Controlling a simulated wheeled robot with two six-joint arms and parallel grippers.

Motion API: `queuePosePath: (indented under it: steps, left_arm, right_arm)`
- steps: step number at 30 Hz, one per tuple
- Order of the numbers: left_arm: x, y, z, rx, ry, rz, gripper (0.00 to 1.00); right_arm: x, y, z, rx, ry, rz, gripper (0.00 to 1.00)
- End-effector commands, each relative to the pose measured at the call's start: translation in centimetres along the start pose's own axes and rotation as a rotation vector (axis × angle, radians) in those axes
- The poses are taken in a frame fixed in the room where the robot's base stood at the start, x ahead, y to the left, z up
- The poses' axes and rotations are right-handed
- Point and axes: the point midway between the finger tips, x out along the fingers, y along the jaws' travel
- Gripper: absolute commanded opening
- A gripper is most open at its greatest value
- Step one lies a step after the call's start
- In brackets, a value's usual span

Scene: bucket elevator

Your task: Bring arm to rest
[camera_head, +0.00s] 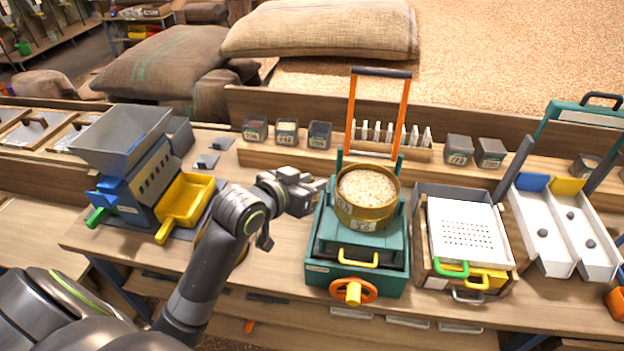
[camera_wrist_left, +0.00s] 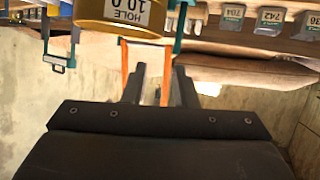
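My left arm reaches in from the lower left of the head view. Its gripper (camera_head: 318,187) is just left of the brass sieve (camera_head: 366,212), which is filled with grain and sits on the green machine (camera_head: 355,252). In the left wrist view the two fingers (camera_wrist_left: 160,90) stand apart with nothing between them; an orange upright shows in the gap, behind. The brass sieve (camera_wrist_left: 122,14), with a "HOLE" label, shows at the top of that view. My right gripper is in neither view.
A hopper machine (camera_head: 135,150) with a yellow scoop (camera_head: 186,200) stands left. A white perforated tray (camera_head: 466,232) and a two-lane white tray (camera_head: 566,232) stand right. An orange-sided frame (camera_head: 351,110) rises behind the sieve. Bare tabletop (camera_head: 275,262) lies between arm and green machine.

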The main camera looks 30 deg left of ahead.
Motion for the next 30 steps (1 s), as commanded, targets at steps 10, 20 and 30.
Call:
queuePosePath:
  steps: [10,20,30]
  left_arm:
    - [-0.6,-0.4,2.4,-0.002,-0.054,-0.023,0.26]
    - [-9.2,-2.5,18.5,-0.014,-0.477,-0.201,0.26]
    - [-19.7,-2.7,27.9,-0.032,-0.825,-0.329,0.26]
  right_arm:
    - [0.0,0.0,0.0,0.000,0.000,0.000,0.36]
    - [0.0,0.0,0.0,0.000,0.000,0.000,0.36]
    - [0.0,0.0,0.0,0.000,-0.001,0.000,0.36]
